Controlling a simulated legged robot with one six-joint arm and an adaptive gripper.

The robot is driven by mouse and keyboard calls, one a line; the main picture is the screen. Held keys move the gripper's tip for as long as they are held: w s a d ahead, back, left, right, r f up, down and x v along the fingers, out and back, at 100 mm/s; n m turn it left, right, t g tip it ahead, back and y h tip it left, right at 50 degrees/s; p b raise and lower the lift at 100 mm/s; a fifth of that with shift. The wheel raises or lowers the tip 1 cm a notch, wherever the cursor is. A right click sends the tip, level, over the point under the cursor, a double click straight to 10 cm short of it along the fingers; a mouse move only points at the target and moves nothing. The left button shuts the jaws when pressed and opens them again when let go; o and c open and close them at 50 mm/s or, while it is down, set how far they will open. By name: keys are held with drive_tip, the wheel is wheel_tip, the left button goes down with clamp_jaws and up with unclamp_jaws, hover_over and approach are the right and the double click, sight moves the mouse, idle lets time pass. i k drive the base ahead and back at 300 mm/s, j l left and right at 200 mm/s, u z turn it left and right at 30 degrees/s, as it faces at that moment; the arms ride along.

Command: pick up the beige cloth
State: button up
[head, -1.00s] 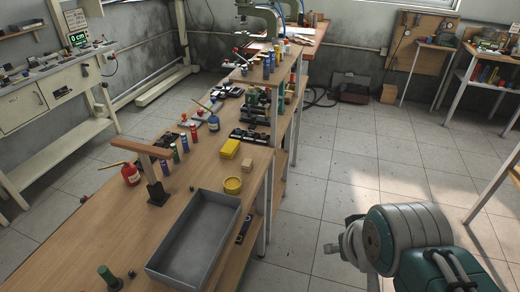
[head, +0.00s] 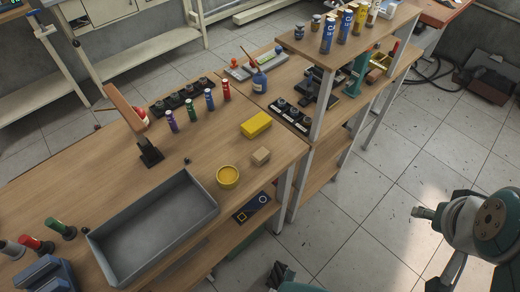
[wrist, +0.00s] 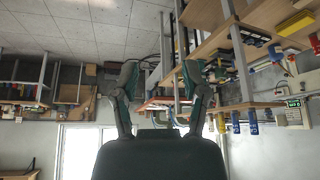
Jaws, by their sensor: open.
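The wrist view is upside down, with the floor at the top, and the fingers touch nothing. In the head view my arm is at the right, over the floor, away from the bench.
A grey open tray (head: 150,235) is empty on the bench. A yellow block (head: 256,125), several coloured bottles and a dark stand with an orange-brown arm (head: 126,108) stand around. A raised shelf (head: 345,50) holds tall cylinders. Floor (head: 400,140) right of the bench is clear.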

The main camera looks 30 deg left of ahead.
sight(262, 155)
drive_tip(key=i+l+u, duration=0.1)
drive_tip(key=u, duration=0.35)
drive_tip(key=i+l+u, duration=0.1)
drive_tip(key=u, duration=0.3)
drive_tip(key=l+u, duration=0.2)
drive_tip(key=u, duration=0.25)
drive_tip(key=i+j+u, duration=0.15)
drive_tip(key=u, duration=0.3)
drive_tip(key=i+u, duration=0.35)
drive_tip(key=u, duration=0.15)
